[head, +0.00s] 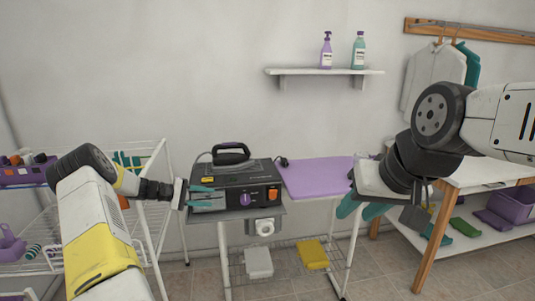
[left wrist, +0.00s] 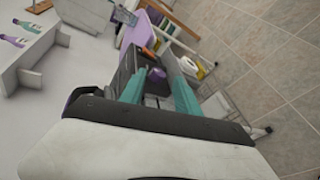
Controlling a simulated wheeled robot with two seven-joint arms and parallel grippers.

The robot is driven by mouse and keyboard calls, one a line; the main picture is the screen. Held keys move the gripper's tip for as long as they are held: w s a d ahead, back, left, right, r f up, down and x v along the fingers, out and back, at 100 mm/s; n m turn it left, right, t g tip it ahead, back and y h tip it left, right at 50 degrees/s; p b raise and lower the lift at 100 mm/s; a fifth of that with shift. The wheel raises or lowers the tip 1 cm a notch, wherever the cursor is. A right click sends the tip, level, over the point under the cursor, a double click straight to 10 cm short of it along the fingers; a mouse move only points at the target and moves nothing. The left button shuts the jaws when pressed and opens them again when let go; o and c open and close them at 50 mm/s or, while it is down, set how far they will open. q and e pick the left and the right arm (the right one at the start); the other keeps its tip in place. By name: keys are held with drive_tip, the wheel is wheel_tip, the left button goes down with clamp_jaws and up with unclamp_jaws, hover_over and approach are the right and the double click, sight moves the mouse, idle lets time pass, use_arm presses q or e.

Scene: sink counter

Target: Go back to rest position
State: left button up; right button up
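My left gripper (head: 204,196) reaches in from the left with its two teal fingers apart, in front of the left side of the dark steam-iron station (head: 245,188). In the left wrist view, its teal fingers (left wrist: 160,82) are apart with nothing held between them, and the dark station shows beyond. I cannot tell whether they touch it. My right gripper (head: 360,209) points down at the right, its teal fingers apart and empty, in front of the gap between the ironing board and the white table.
A purple ironing board (head: 318,177) extends right of the station. A white wire rack (head: 150,205) stands at left. A white table (head: 480,176) with a lower shelf stands at right. A wall shelf (head: 325,72) holds two bottles. Tiled floor (left wrist: 270,75) is clear at right in the wrist view.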

use_arm(q)
drive_tip(key=s+d+r+m+g+y, duration=0.2)
drive_tip(key=s+d+r+m+y, duration=0.1)
drive_tip(key=s+d+r, duration=0.6)
drive_tip(key=s+d+r+m+g+y, duration=0.1)
drive_tip(key=s+d+r+m+y, duration=0.25)
drive_tip(key=s+r, duration=0.55)
drive_tip(key=s+r+m+t+y, duration=0.1)
drive_tip(key=s+r+y, duration=0.1)
drive_tip(key=s, duration=0.8)
drive_tip(key=s+d+r+m+t+y, duration=0.1)
drive_tip(key=s+r, duration=0.3)
drive_tip(key=s, duration=0.7)
drive_tip(key=shift+s+d+r+t+y, duration=0.15)
drive_tip(key=shift+d+r+t+y, duration=0.1)
drive_tip(key=shift+t+y, duration=0.4)
drive_tip(key=shift+m, duration=0.25)
